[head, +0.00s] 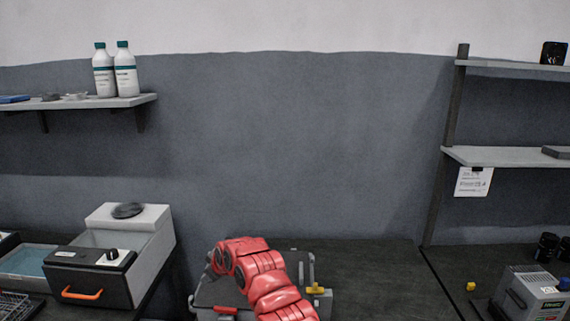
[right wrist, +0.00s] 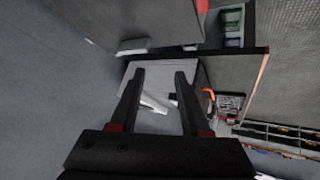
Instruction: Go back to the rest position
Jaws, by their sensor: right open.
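My right gripper (right wrist: 160,76) shows in the right wrist view with its two dark fingers spread apart. Nothing is held between them; a pale boxy surface lies beyond the fingertips. In the head view a red arm (head: 265,275) of mine bends over the bench at the bottom centre, in front of a grey unit (head: 318,304) with a yellow part. The arm hides much of this unit. I cannot make out gripper fingers in the head view. My left gripper is in neither view.
A white and black box with an orange handle (head: 82,293) stands at left. A shelf with two bottles (head: 125,70) hangs above it. At right are shelves (head: 500,156), a small yellow piece (head: 471,287) and a grey device (head: 530,290). The dark bench (head: 385,262) is clear right of the arm.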

